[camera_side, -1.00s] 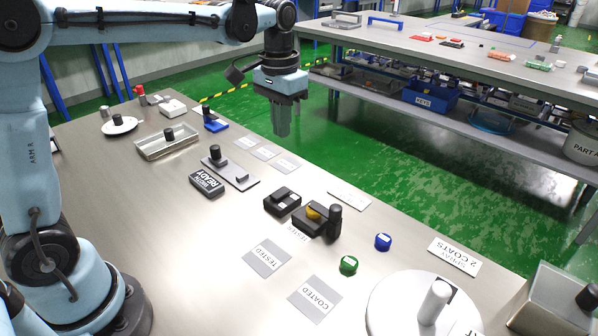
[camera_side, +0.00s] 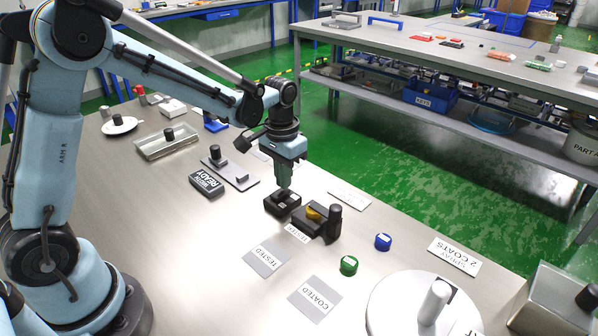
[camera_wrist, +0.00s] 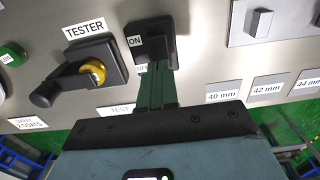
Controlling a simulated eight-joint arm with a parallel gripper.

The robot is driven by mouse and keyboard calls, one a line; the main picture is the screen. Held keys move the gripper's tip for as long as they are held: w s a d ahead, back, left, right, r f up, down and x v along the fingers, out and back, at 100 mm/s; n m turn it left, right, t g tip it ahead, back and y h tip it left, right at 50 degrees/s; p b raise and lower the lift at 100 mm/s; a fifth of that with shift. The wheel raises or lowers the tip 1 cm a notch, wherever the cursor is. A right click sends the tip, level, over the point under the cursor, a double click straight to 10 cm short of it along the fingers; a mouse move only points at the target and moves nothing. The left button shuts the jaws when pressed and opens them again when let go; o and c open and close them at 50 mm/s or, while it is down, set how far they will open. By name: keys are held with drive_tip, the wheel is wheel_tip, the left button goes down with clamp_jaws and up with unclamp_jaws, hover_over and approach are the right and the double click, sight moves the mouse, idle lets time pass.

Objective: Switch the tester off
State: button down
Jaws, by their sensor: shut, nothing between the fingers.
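The tester (camera_side: 318,220) is a black block with a yellow part and a black upright handle. It also shows in the wrist view (camera_wrist: 92,68), beside its TESTER label. Next to it is a small black switch box (camera_side: 281,206), seen in the wrist view (camera_wrist: 150,38) with an ON label (camera_wrist: 135,41) and a partly hidden OFF label (camera_wrist: 142,69). My gripper (camera_side: 284,187) is shut and empty, pointing down with its fingertips right at the switch box. In the wrist view the fingers (camera_wrist: 158,68) cover the OFF end. I cannot tell whether they touch the rocker or which way it is set.
Green (camera_side: 348,265) and blue (camera_side: 383,242) round pieces lie right of the tester. TESTED (camera_side: 265,258) and COATED (camera_side: 315,298) cards lie in front. A grey fixture plate (camera_side: 236,176) and a READY block (camera_side: 207,184) stand left.

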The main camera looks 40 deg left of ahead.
drive_tip(key=shift+f, duration=0.5)
drive_tip(key=shift+w+f, duration=0.35)
drive_tip(key=shift+f, duration=0.2)
drive_tip(key=shift+s, duration=0.1)
idle(0.3)
drive_tip(key=shift+s+r, duration=0.2)
drive_tip(key=shift+s, duration=0.55)
wheel_tip(320, 180, up, 15)
drive_tip(key=shift+w+f, duration=0.15)
drive_tip(key=shift+w, duration=0.15)
